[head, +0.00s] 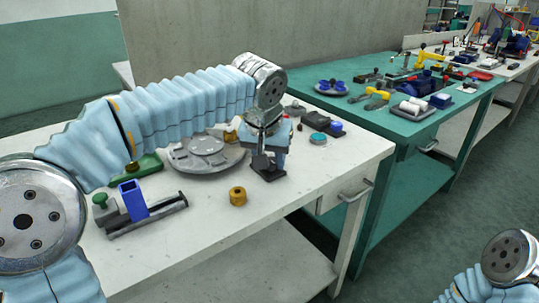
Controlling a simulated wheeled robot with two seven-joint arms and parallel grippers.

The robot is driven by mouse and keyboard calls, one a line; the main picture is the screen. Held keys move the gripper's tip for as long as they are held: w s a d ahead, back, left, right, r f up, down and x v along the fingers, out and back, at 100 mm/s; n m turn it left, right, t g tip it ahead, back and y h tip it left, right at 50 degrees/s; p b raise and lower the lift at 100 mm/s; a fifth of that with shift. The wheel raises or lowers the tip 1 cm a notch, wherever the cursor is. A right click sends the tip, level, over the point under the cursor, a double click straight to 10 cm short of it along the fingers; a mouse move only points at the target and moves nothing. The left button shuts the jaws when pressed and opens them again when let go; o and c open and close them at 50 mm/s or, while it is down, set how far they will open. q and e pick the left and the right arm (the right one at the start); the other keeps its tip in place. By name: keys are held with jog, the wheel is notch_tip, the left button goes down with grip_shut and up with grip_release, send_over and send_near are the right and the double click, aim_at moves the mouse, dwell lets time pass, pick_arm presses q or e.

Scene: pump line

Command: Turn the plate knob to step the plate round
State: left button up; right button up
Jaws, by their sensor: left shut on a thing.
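The round grey plate (205,154) lies flat on the white bench, with a smaller raised disc at its middle. My left arm reaches over it from the left and hides its back part. My left gripper (268,172) points down just right of the plate, low over the bench. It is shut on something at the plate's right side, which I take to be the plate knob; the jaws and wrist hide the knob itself. My right gripper is out of view; only part of my right arm shows at the lower right.
Dark parts and a teal disc (318,138) lie right of my gripper. A green bench (400,130) stands beyond.

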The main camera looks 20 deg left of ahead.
pick_arm(q)
jog(key=shift+n, duration=0.5)
jog(key=shift+y, duration=0.3)
jog(key=o, duration=1)
jog(key=shift+p+v, duration=0.85)
jog(key=shift+v, duration=6.05)
